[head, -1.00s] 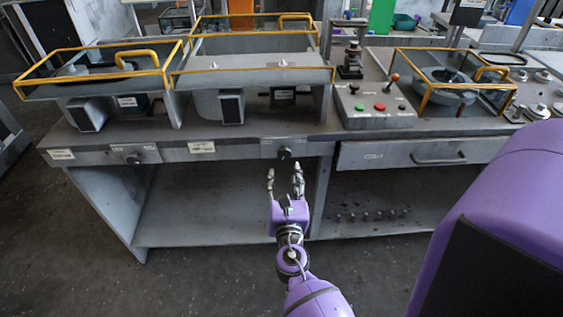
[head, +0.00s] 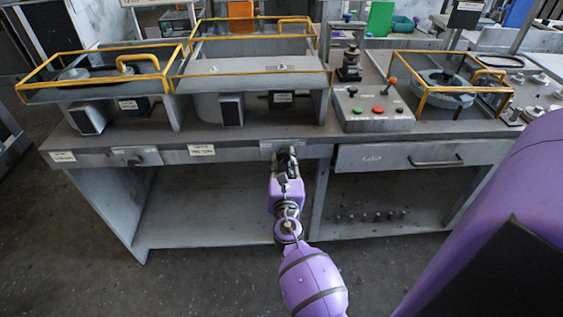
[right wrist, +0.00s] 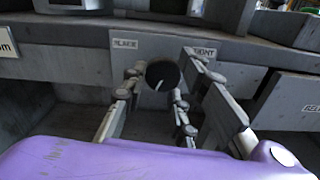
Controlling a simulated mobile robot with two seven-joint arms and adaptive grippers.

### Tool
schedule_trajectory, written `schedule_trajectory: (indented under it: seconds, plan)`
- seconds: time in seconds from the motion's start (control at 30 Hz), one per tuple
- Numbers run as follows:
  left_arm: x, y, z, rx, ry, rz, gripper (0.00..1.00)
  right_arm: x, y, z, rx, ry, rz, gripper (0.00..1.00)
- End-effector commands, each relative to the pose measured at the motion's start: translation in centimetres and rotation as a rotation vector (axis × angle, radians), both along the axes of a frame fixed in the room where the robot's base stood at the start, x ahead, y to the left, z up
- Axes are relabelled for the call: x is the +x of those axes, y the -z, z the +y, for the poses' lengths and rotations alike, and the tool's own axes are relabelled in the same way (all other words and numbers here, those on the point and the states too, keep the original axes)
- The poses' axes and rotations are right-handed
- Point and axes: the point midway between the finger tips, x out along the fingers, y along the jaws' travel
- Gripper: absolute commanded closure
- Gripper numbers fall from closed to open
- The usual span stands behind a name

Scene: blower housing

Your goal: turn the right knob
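The right knob (right wrist: 163,76) is a dark round knob with a short pale pointer line tilted to the right. It sits on the front panel of the bench, between two small labels. My right gripper (right wrist: 163,88) has its fingers apart, one on each side of the knob; I cannot tell whether either touches it. In the head view my right gripper (head: 286,158) is up at the panel and hides most of the knob. My left gripper is not in view.
Another knob (head: 135,162) is on the panel farther left. A drawer (head: 425,157) with a handle is to the right. Yellow-framed housings (head: 250,68) and a button box (head: 373,112) stand on the bench top. The shelf space (head: 205,205) below is mostly open.

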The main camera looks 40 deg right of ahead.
Motion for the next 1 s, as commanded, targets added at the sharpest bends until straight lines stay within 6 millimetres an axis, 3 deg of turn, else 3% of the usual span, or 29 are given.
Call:
schedule_trajectory:
  seconds: [0.03,0.13,0.63,0.67,0.73,1.0]
  plan:
    - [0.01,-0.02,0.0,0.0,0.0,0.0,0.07,0.15,-0.05,0.28,0.001,-0.006,-0.002,0.87]
    - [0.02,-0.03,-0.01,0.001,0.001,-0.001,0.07,0.18,-0.06,0.34,0.001,-0.007,-0.002,0.99]
    - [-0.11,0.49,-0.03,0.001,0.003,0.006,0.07,0.28,-0.26,0.54,0.12,-0.012,-0.075,1.0]
    - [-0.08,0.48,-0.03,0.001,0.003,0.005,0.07,0.29,-0.27,0.56,0.12,-0.012,-0.075,0.7]
    - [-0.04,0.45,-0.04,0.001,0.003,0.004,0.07,0.28,-0.27,0.55,0.119,-0.012,-0.075,0.6]
    - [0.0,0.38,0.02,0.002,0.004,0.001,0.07,0.16,-0.18,0.35,0.117,-0.008,-0.073,0.6]
